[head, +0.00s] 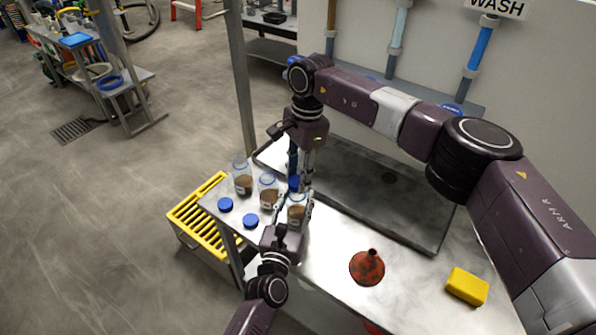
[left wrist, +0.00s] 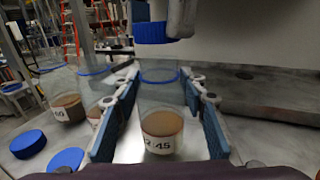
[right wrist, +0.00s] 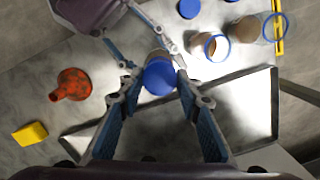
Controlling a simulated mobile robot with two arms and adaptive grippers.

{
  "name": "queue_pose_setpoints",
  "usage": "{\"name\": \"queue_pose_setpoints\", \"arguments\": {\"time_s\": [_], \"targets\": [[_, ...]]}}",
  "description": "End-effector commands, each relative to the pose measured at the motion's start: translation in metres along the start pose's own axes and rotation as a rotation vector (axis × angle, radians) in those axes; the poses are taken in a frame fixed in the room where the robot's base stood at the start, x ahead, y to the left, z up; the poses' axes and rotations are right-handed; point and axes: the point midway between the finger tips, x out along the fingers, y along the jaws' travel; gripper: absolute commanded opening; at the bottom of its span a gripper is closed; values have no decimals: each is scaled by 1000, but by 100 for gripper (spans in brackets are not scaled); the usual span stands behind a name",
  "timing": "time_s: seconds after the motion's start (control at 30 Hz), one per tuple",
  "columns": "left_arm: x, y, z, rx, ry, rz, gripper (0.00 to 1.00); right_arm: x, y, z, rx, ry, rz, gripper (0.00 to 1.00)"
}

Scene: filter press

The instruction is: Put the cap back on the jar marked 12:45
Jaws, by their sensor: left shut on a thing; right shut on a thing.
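The jar marked 12:45 (left wrist: 161,125) is clear with brown contents, upright and open in the left wrist view. In the head view the jar (head: 297,213) stands at the table's left part. My left gripper (head: 292,210) is shut on its sides. A blue cap (left wrist: 155,32) hangs above the jar mouth with a visible gap. My right gripper (head: 301,186) is shut on this cap, which also shows between its fingertips in the right wrist view (right wrist: 159,76). From above, the cap hides most of the jar.
Two more open jars (head: 268,193) (head: 243,182) stand beside it, with two loose blue caps (head: 225,204) (head: 250,221) near the table edge. A metal tray (head: 425,235) lies behind. A red funnel (head: 367,268) and yellow sponge (head: 467,287) are to the right.

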Motion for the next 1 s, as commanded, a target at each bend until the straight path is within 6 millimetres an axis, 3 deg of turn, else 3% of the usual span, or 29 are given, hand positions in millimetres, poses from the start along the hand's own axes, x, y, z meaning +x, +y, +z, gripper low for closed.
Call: {"name": "queue_pose_setpoints", "arguments": {"time_s": [0.4, 0.73, 1.0], "targets": [[0, 0, -1, 0, 1, 0, 0, 0, 0, 0, 0, 0, 0, 22], [0, 0, -1, 0, 1, 0, 0, 16, 0, -1, -1, -2, 0, 22], [0, 0, -1, 0, 1, 0, 0, 17, 0, -2, -1, -1, 0, 22]]}}
